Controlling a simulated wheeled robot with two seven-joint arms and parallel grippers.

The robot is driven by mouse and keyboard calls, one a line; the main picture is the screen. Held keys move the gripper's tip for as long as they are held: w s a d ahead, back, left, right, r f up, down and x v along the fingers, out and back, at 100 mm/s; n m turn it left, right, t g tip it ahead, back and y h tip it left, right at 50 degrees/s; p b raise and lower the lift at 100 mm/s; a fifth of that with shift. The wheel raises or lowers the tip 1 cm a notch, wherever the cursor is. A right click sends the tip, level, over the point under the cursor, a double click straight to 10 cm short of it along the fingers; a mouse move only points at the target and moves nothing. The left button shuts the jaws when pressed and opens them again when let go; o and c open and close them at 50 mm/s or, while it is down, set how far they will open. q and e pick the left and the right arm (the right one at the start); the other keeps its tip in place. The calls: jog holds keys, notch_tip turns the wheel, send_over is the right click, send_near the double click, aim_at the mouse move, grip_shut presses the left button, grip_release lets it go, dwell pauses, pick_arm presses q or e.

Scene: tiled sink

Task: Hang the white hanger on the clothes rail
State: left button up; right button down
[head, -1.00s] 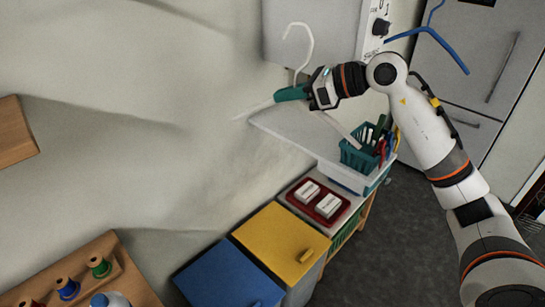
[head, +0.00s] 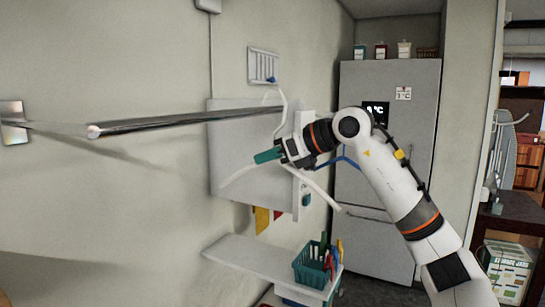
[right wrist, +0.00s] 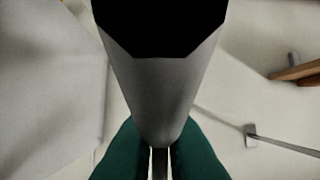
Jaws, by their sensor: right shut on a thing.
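The white hanger (head: 239,175) is held in my right gripper (head: 268,156), with its hook up and its arms sloping down to both sides. The gripper's teal fingers are shut on it below the hook. The clothes rail (head: 190,119) is a shiny metal bar running across the head view. The hook overlaps the rail's right end in the picture, and I cannot tell whether they touch. In the right wrist view the teal fingers (right wrist: 160,160) are close together around a thin piece, and most of the hanger is hidden. My left gripper is not in view.
A wall plate (head: 14,122) is at the rail's left. Behind the hanger are a grey panel (head: 228,135) and a blue hanger (head: 346,158). Below are a white shelf (head: 245,256) and a teal basket (head: 309,266). A grey fridge (head: 400,150) stands behind my right arm.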

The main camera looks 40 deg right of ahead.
jog(key=shift+w+a+r+p, duration=0.1)
jog(key=shift+w+a+p, duration=0.25)
jog(key=shift+w, duration=0.3)
jog(key=shift+w+a+r+p, duration=0.1)
jog(key=shift+w+a+p, duration=0.2)
jog(key=shift+w, duration=0.35)
jog(key=shift+w+a+p, duration=0.25)
jog(key=shift+w, duration=0.35)
jog(key=shift+w+a+p, duration=0.3)
jog(key=shift+w, duration=0.35)
jog(key=shift+w+a+p, duration=0.25)
jog(key=shift+w, duration=0.35)
jog(key=shift+f+b, duration=1.1)
jog(key=shift+f, duration=0.5)
jog(key=c, duration=1.5)
grip_release()
jog(key=shift+o, duration=0.2)
jog(key=shift+d, duration=0.1)
